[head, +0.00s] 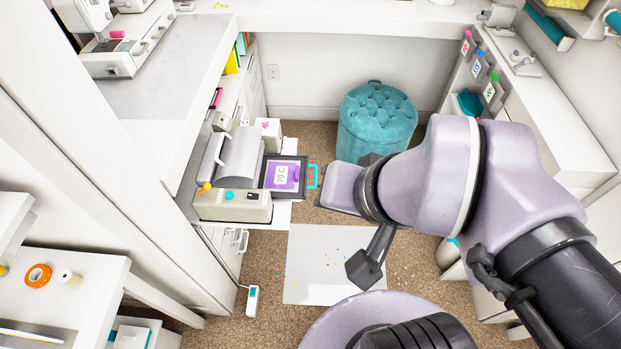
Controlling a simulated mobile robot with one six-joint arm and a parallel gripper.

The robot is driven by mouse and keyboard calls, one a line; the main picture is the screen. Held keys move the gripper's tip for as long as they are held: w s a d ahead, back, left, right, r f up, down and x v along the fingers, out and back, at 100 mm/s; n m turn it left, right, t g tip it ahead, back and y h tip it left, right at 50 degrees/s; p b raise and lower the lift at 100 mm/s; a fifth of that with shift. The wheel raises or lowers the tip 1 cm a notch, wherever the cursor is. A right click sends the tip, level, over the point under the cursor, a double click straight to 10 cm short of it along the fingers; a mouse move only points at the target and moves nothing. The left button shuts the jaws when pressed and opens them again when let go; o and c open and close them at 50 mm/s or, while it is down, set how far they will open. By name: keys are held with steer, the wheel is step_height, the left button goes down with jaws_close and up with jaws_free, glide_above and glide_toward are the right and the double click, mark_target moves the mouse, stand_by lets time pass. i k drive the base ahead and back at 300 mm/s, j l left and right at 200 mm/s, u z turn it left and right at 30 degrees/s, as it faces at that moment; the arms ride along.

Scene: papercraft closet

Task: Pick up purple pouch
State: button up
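A purple panel (282,176) with a white label reading "70 C" lies in a dark frame with a teal handle, at the front of a grey and white machine on the left counter. It is the only purple item I see there, and I cannot tell if it is a pouch. My arm comes in from the right. The end of my arm, with my gripper (343,188), is just right of the teal handle, with a small gap between them in the picture. Its fingers cannot be made out, so I cannot tell if it is open or holds anything.
A teal tufted stool (376,122) stands under the back counter. A white sheet (325,262) with colourful specks lies on the brown carpet. A small white device (253,300) is on the floor. Counters close in left, back and right (545,125). An orange tape roll (38,275) sits lower left.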

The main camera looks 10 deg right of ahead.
mark_target(281, 176)
steer(key=i+u, duration=0.3)
steer(key=i, duration=0.15)
steer(key=i+l+u, duration=0.15)
steer(key=i+u, duration=0.2)
steer(key=i, duration=0.05)
